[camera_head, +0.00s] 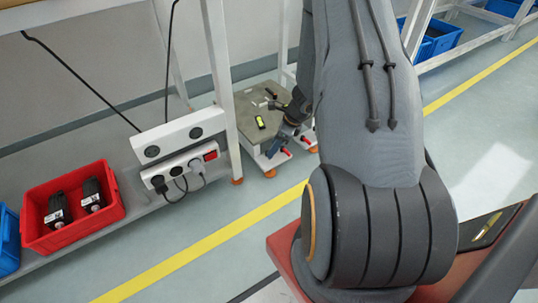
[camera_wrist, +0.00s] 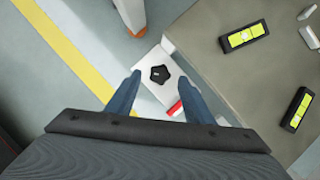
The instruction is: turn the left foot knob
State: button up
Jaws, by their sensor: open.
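A black star-shaped knob (camera_wrist: 160,74) sits on a white foot plate (camera_wrist: 147,92) beside the grey slab, in the wrist view. My gripper (camera_wrist: 158,80) is open, with its two blue fingers on either side of the knob in the picture. Gaps show between the knob and both fingers. I cannot tell how far the fingertips are above it. In the head view my gripper (camera_head: 277,147) is at the near edge of the grey slab stand (camera_head: 236,112), and the knob is hidden there.
A red lever (camera_wrist: 175,108) is close to the right finger. Yellow spirit levels (camera_wrist: 243,36) lie on the slab. A white table leg with an orange foot (camera_wrist: 134,20) stands close by. A red bin (camera_head: 72,233) and a power strip (camera_head: 180,168) are at the left.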

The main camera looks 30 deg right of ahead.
jog(key=b+x, duration=0.2)
jog(key=x, duration=0.3)
jog(key=c, duration=1)
jog(key=shift+r, duration=0.1)
jog(key=shift+c, duration=0.2)
jog(key=shift+n+p, duration=0.4)
jog(key=shift+p, duration=0.2)
